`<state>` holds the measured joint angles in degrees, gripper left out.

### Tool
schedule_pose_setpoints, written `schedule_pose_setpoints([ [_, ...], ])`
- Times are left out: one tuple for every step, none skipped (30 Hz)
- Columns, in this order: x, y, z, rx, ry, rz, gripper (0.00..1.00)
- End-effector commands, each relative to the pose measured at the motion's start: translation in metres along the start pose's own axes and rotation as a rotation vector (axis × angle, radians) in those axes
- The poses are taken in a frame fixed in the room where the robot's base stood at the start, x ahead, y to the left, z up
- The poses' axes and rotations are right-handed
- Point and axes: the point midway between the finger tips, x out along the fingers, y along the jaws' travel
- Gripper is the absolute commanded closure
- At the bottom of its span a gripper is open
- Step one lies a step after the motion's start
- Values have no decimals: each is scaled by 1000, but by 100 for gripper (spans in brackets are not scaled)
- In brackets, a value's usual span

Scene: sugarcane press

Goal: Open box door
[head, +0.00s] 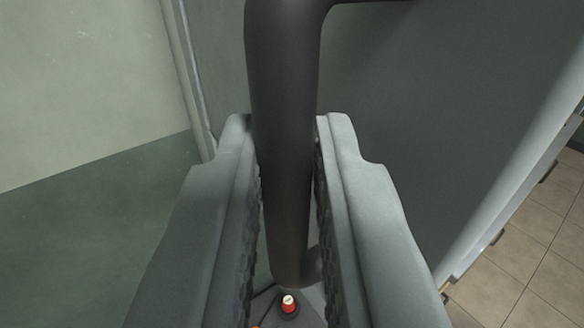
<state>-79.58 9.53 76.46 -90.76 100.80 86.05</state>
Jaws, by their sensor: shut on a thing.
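A dark, upright bar handle (283,140) runs down the middle of the head view and bends toward the door at its top and lower ends. The grey box door (410,120) fills the area behind and to the right of it. My gripper (285,150) has its two grey fingers on either side of the handle, shut on it. The fingers hide part of the door and the handle's sides.
A two-tone green wall (90,90) stands at the left. A pale edge (520,170) borders the door at the right, with a tiled floor (530,240) beyond it. A small red button-like part (288,303) shows below the handle.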

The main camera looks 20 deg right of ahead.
Motion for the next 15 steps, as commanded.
schedule_pose_setpoints([
  [2, -2, 3, -6, -1, 2, 100],
  [2, -2, 3, -5, -1, 2, 100],
  [2, -2, 3, -5, -1, 2, 100],
  [2, -2, 3, -5, -1, 2, 83],
  [2, -2, 3, -5, -1, 2, 77],
  [2, -2, 3, -5, -1, 2, 69],
  [2, -1, 2, -4, -1, 1, 65],
  [2, -1, 2, -4, -1, 1, 65],
  [2, -1, 2, -3, -1, 1, 65],
  [1, -1, 2, -3, 0, 1, 65],
  [1, -1, 2, -2, 0, 1, 65],
  [1, -1, 1, -2, 0, 1, 65],
  [1, -1, 1, -2, 0, 1, 65],
  [1, 0, 1, -2, 0, 0, 65],
  [1, 0, 1, -1, 0, 0, 65],
])
